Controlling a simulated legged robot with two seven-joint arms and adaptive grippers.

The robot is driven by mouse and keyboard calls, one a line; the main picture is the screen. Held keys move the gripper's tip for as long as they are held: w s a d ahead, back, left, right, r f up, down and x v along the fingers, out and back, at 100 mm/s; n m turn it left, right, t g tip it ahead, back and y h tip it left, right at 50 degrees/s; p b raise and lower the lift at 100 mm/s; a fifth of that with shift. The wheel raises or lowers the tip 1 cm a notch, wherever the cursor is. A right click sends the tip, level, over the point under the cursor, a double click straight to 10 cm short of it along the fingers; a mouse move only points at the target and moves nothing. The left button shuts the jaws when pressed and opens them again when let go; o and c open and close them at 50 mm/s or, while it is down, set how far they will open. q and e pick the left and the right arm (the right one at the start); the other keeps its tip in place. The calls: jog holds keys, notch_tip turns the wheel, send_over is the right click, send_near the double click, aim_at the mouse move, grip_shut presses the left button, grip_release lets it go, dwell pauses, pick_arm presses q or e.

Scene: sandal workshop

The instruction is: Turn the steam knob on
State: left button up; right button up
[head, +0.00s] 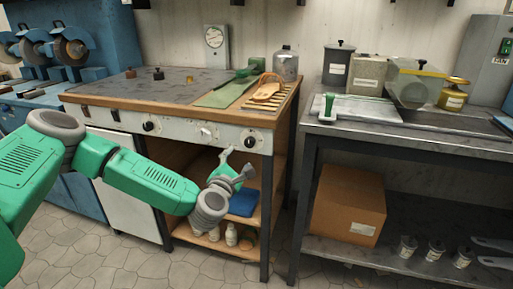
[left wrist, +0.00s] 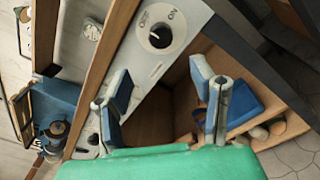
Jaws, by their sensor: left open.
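The black steam knob (head: 250,142) sits at the right end of the pale front panel of the workbench. In the left wrist view the knob (left wrist: 160,37) shows on a white plate, with the word ON beside it and another small label to its left. A small pale mark shows on the knob, but I cannot tell its setting for sure. My left gripper (head: 236,164) is open and empty, just below and left of the knob. In the left wrist view the gripper's fingers (left wrist: 160,76) stand wide apart, with the knob beyond their tips. My right gripper is out of view.
Another black knob (head: 148,126) is farther left on the panel (head: 190,130). The bench's wooden edge (head: 170,108) juts above it. A blue folded item (head: 243,203) and several bottles sit on shelves below. A steel table (head: 400,137) stands to the right.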

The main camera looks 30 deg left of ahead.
aim_at(250, 144)
pick_arm(q)
jog(key=x, duration=0.3)
jog(key=b+x, duration=0.1)
jog(key=x, duration=0.2)
jog(key=d+x, duration=0.1)
jog(key=x, duration=0.2)
jog(key=shift+w+d+r, duration=0.1)
jog(key=shift+w, duration=0.45)
jog(key=shift+w+a, duration=0.2)
jog(key=shift+a, duration=0.45)
jog(key=shift+d, duration=0.4)
jog(key=c, duration=1.2)
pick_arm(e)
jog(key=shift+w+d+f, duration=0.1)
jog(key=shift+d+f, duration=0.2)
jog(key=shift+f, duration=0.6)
